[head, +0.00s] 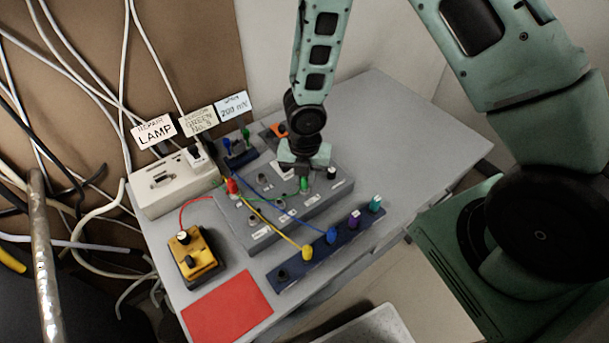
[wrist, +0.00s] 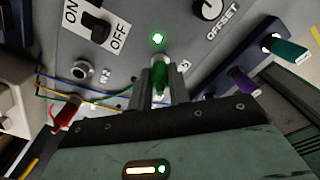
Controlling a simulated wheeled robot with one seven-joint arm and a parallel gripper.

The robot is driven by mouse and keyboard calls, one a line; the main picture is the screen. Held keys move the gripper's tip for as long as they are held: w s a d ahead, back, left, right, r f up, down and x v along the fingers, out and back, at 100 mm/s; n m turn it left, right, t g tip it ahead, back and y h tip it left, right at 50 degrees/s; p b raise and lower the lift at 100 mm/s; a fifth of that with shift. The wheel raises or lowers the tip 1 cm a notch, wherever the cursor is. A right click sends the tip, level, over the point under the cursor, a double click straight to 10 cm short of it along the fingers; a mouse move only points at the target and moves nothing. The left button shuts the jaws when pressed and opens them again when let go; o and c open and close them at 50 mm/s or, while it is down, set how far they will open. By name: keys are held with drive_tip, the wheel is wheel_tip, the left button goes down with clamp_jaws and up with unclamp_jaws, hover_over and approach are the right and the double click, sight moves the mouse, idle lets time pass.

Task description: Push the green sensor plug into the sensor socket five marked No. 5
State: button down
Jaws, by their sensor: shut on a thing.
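The green sensor plug (head: 304,184) is upright at the grey panel box, under my gripper (head: 305,163). In the wrist view my gripper (wrist: 158,88) is shut on the green plug (wrist: 159,75), with a finger on each side. The plug's lower end is hidden, so I cannot tell how deep it sits. The label (wrist: 186,65) beside it is partly covered; its number is not clear enough to read surely. Another socket (wrist: 84,70) on the panel lies to the left, its label seeming to end in 2. The grey panel (head: 330,190) carries several sockets.
A red plug (wrist: 68,112) with thin wires is at the left. A dark blue rail (head: 345,240) holds yellow, blue, purple and teal plugs. A lit green lamp (wrist: 157,39), an ON/OFF switch (wrist: 97,28) and an OFFSET knob (wrist: 207,9) are on the panel. Cards (head: 155,132) stand behind.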

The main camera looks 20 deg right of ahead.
drive_tip(key=c, duration=1.2)
unclamp_jaws()
drive_tip(key=shift+f, duration=0.1)
drive_tip(key=shift+c, duration=0.2)
wheel_tip(320, 180, up, 18)
drive_tip(key=p, duration=0.3)
drive_tip(key=shift+f, duration=0.25)
drive_tip(key=s+a+r+m+b, duration=0.2)
drive_tip(key=s+a+r+m, duration=0.1)
drive_tip(key=s+m, duration=0.6)
drive_tip(key=s+a+r+m+b, duration=0.2)
drive_tip(key=s+r+m, duration=0.3)
drive_tip(key=s+m, duration=0.5)
drive_tip(key=shift+a+m+y, duration=0.3)
drive_tip(key=shift+a+m, duration=0.4)
drive_tip(key=shift+m, duration=0.5)
